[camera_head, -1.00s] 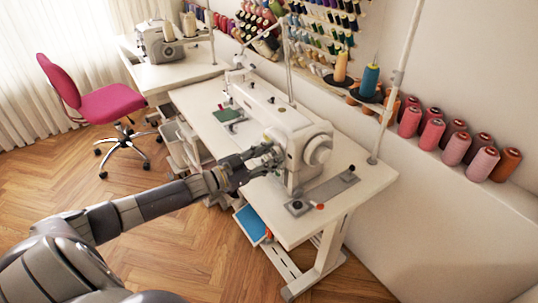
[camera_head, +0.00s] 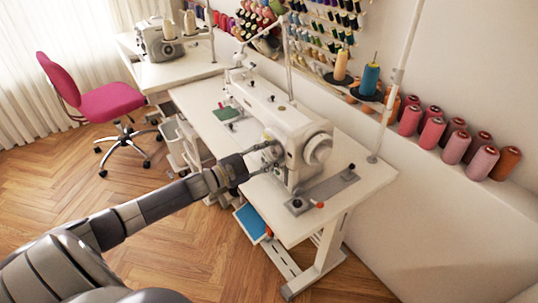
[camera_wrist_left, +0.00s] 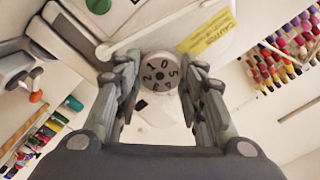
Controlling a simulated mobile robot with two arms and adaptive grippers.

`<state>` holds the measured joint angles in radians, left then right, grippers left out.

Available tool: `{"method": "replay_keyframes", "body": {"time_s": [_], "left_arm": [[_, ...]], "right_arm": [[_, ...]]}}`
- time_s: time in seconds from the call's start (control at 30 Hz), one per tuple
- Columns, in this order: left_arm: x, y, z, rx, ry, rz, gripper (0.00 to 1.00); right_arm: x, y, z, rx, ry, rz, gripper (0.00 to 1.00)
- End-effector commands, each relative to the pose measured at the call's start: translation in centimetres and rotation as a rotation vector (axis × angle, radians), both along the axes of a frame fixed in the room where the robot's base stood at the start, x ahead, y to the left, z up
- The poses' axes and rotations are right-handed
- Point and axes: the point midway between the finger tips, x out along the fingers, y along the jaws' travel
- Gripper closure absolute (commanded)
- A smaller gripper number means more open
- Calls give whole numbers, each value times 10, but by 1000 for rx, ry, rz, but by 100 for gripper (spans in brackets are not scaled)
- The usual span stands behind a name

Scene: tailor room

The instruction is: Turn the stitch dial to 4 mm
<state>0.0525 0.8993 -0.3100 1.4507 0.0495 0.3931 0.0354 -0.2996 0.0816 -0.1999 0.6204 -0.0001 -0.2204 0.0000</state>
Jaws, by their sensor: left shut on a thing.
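The stitch dial (camera_wrist_left: 160,76) is a round grey knob with dark numbers on the front of the white sewing machine (camera_head: 290,128). In the left wrist view its 1 and 0 are near the top, 2 at the left and 5 at the right; the lower numbers are hard to read. My left gripper (camera_wrist_left: 161,82) has one finger on each side of the dial and is shut on it. In the head view my left gripper (camera_head: 268,156) reaches the machine's near end and hides the dial. My right gripper is not in view.
The machine stands on a white table (camera_head: 202,120). A yellow caution label (camera_wrist_left: 207,31) is close to the right finger. A thread stand pole (camera_head: 396,80) rises behind the machine. A pink chair (camera_head: 108,101) stands on the open wooden floor at the left.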

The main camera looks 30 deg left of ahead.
Motion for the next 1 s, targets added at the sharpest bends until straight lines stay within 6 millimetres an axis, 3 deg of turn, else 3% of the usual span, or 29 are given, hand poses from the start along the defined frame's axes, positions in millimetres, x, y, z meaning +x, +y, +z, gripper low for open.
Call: {"method": "replay_keyframes", "body": {"time_s": [0.37, 0.4, 0.77, 1.0], "left_arm": [[0, 0, 0, 2, -1, -1, 87], [0, 0, 0, 2, -1, 0, 55], [-1, 0, 0, 2, 0, -1, 55], [-18, 7, -2, 3, 3, 0, 55]], "right_arm": [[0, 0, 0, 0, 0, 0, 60], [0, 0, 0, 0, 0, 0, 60], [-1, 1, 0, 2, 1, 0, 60], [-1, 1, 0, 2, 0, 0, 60]]}}
